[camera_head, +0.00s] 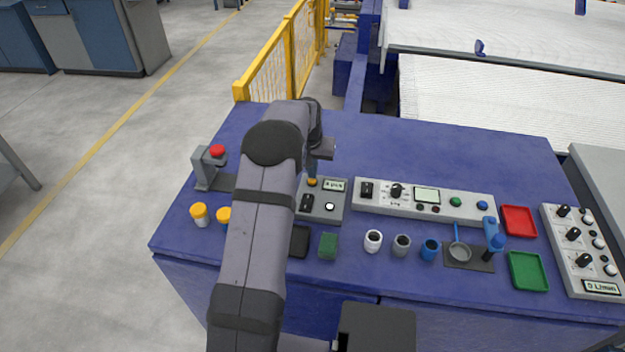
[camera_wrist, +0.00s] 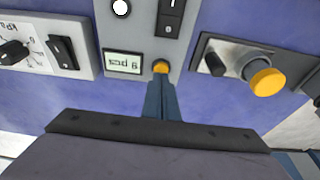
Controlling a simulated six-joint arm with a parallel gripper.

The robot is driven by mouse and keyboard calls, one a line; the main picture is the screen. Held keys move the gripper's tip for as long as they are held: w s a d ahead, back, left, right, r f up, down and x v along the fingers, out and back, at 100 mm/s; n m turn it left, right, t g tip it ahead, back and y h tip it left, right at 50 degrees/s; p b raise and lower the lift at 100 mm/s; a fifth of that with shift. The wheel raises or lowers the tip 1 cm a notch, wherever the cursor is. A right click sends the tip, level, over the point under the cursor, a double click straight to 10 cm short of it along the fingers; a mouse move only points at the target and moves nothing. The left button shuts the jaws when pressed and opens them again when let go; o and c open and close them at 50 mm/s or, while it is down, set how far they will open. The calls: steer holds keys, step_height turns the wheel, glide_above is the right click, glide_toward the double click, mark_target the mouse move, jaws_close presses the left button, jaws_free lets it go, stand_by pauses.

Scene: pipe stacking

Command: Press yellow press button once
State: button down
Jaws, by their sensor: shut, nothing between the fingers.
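A small yellow press button (camera_head: 312,182) sits on the grey control box (camera_head: 330,213) beside a small display; it also shows in the wrist view (camera_wrist: 162,66). My gripper (camera_head: 313,172) points down just over this button. In the wrist view its blue fingers (camera_wrist: 161,82) are closed together, with nothing between them, and their tips overlap the button's near edge. I cannot tell whether they touch it. My gripper's tips partly hide the button.
A grey stand with a red button (camera_head: 217,151) is to the left. A long grey control panel (camera_head: 425,201) is to the right, with cups and red and green trays (camera_head: 518,221) nearby. The blue table's back is clear.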

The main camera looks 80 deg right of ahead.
steer(key=shift+f, duration=0.75)
stand_by(0.7)
steer(key=shift+r, duration=0.2)
steer(key=d+p+v, duration=0.1)
steer(key=p+v, duration=0.3)
steer(key=v, duration=0.2)
steer(key=shift+d+r+p, duration=0.25)
steer(key=shift+r+p, duration=0.15)
steer(key=shift+r, duration=0.1)
stand_by(0.5)
